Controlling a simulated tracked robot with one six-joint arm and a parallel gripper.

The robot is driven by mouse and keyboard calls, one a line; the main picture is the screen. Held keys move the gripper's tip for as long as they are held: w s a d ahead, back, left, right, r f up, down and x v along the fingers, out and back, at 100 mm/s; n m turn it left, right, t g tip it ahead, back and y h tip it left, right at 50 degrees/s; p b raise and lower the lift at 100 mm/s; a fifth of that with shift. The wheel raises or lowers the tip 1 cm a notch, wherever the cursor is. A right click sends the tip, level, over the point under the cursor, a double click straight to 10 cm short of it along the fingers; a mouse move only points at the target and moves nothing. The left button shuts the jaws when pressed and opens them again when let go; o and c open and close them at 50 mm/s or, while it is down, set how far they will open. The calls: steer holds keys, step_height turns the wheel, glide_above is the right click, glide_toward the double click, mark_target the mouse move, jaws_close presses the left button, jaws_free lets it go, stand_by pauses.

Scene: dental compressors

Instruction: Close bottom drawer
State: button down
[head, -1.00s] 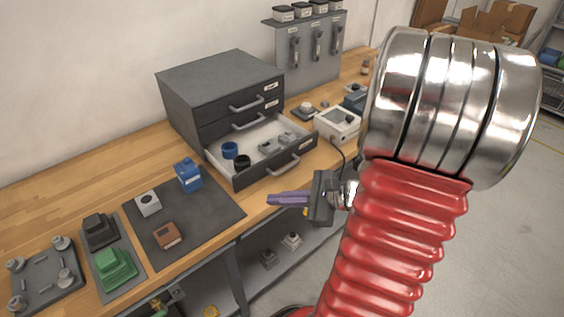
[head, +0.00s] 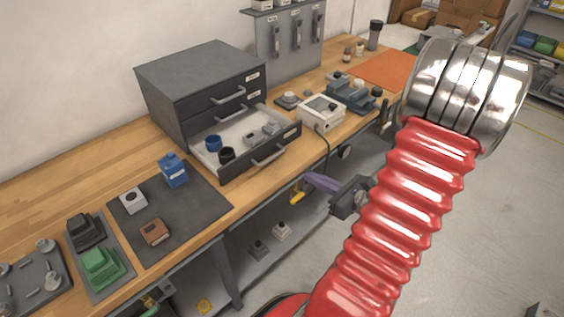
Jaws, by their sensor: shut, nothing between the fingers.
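A dark grey drawer cabinet (head: 168,93) stands on the wooden workbench against the wall. Its bottom drawer (head: 232,166) is pulled out, with a bar handle (head: 269,158) on its front. A blue ring, a black ring and small grey parts lie inside it. The upper drawers look shut. My gripper (head: 310,181) has purple fingers, shut and empty. It is to the right of and lower in the picture than the drawer front, in front of the bench edge, apart from the handle.
A white box device (head: 321,113) stands right of the drawer. A dark mat (head: 185,219) with a blue container (head: 173,170) lies to the left. A lower shelf (head: 290,255) with small parts is under the bench. Open floor lies to the right.

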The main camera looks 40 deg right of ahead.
mark_target(281, 171)
steer(key=x, duration=1.3)
steer(key=shift+w+f, duration=0.1)
steer(key=shift+w, duration=0.3)
